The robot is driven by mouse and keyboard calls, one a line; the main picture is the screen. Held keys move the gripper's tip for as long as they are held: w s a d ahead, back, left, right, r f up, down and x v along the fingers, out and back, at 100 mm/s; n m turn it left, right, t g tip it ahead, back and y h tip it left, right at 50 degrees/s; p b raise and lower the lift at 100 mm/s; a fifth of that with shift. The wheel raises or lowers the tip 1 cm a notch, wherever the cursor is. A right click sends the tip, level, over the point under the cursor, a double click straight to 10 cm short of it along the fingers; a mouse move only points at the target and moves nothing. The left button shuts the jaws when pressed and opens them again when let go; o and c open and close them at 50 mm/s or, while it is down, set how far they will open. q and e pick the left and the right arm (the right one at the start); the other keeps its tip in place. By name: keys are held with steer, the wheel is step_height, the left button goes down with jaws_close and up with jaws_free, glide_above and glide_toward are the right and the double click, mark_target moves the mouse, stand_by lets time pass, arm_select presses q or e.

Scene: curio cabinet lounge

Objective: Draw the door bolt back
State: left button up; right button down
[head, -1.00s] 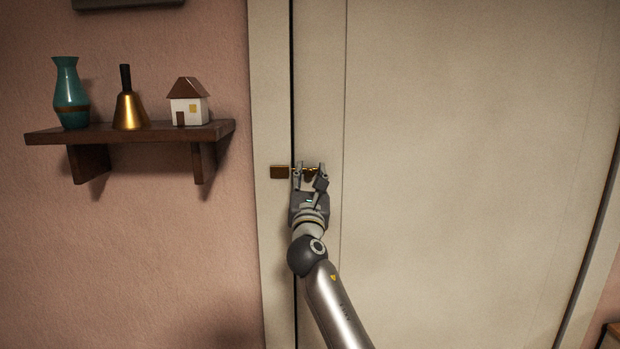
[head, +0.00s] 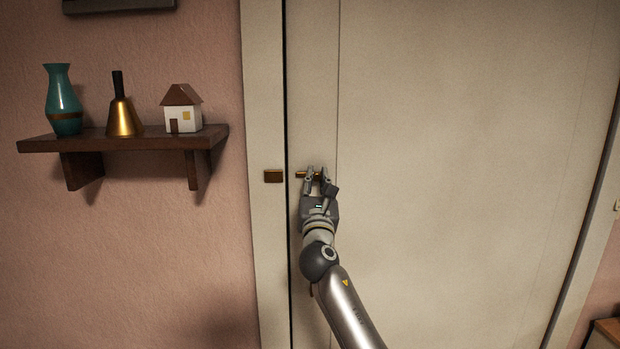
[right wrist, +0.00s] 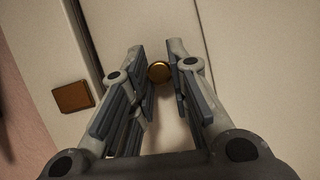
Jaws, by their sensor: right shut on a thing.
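The brass door bolt (head: 301,174) lies level on the cream door (head: 440,180), just right of the dark gap at the door's edge. Its left end stands clear of the brown keeper plate (head: 273,176) on the frame. My right gripper (head: 318,174) comes up from below and is shut on the bolt's knob, hiding part of the bolt. In the right wrist view the round knob (right wrist: 159,71) sits between the two fingertips, and the keeper plate (right wrist: 72,97) is at the left. My left gripper is not in view.
A wooden shelf (head: 120,142) on the pink wall at the left holds a teal vase (head: 64,103), a brass bell (head: 124,118) and a small model house (head: 184,112). The door face right of my gripper is clear.

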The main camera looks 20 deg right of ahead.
steer(key=c, duration=1.7)
jaws_free()
steer(key=shift+d, duration=0.15)
steer(key=o, duration=0.4)
steer(key=shift+s+d, duration=0.1)
steer(key=shift+d, duration=0.1)
steer(key=shift+a, duration=0.2)
steer(key=v, duration=1.2)
steer(key=shift+d, duration=0.1)
